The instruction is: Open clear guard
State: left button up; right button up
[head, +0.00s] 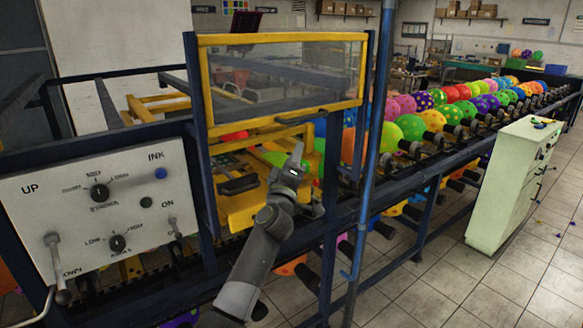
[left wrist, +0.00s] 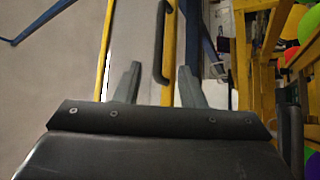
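The clear guard (head: 280,78) is a see-through panel in a yellow frame, hung between dark blue posts. A dark bar handle (head: 288,116) is on its lower yellow rail. My left gripper (head: 297,150) is just below the handle, pointing up, and appears apart from it. In the left wrist view the left gripper (left wrist: 158,76) has its two fingers spread with nothing held. There the handle (left wrist: 159,35) shows ahead of the fingers, its near end between their tips in the picture. The guard (left wrist: 136,40) also shows there, with its yellow edges. My right gripper is out of view.
A white control panel (head: 105,205) with knobs and levers stands at the left. Yellow machine parts (head: 240,210) sit below the guard. A blue pole (head: 370,150) rises to its right. Colourful balloons (head: 433,120) line the rack behind. A pale green cabinet (head: 510,185) stands at the right.

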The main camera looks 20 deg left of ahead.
pick_arm(q)
jog(key=v, duration=0.3)
jog(key=shift+s, duration=0.15)
